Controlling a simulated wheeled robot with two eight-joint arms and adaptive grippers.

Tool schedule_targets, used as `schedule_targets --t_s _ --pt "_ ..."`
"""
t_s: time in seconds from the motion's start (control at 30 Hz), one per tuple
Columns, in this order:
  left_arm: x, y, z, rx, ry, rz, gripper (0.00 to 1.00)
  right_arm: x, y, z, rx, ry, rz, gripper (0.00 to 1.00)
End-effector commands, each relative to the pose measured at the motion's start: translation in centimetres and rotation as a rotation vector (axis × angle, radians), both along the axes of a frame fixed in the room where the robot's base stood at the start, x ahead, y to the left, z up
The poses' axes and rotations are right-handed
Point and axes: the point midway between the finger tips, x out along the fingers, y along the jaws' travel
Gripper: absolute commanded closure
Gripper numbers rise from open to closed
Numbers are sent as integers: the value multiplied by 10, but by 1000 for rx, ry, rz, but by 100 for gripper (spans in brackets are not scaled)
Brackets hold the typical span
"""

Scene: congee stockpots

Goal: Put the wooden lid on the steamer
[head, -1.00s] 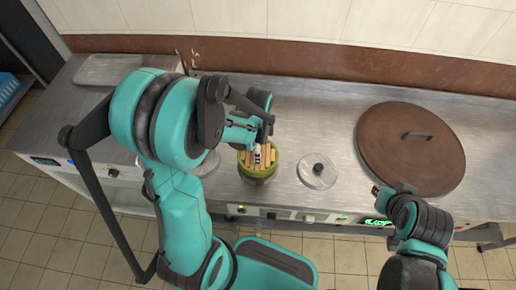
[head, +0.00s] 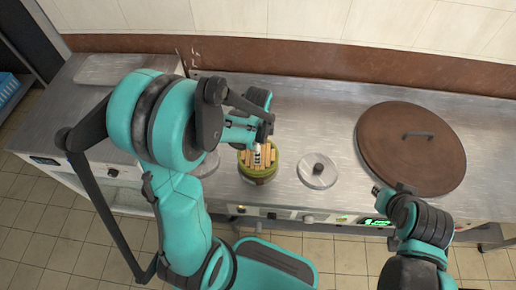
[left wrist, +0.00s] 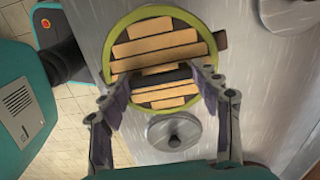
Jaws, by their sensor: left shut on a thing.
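The wooden lid (head: 268,158) is made of pale slats with a dark crossbar. In the left wrist view the lid (left wrist: 155,47) lies over the round green steamer (left wrist: 116,31), whose rim shows around most of it. One dark end of the lid reaches the rim at the right. My left gripper (head: 258,147) is shut on the lid's crossbar, its fingers (left wrist: 163,88) at either side in the wrist view. The steamer (head: 258,178) stands on the counter near its front edge. I cannot tell whether the lid is fully seated. My right gripper (head: 379,191) is small and its jaws are unclear.
A round metal lid with a black knob (head: 317,170) lies just right of the steamer. A large brown round cover with a handle (head: 405,160) is farther right. The steel counter (head: 310,110) behind is clear. Control panels line its front edge.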

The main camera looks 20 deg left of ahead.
Motion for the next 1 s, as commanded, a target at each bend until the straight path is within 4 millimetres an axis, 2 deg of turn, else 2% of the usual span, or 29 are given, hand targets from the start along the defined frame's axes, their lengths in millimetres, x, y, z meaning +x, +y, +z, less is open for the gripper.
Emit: schedule_targets --t_s 0.77,0.8,1.0 --pt "0 0 -13 0 0 0 67 0 0 -11 0 0 0 85" --pt "0 0 -12 0 0 0 30 0 0 -11 0 0 0 85" --pt "0 0 -11 0 0 0 29 0 0 -10 0 0 0 85"
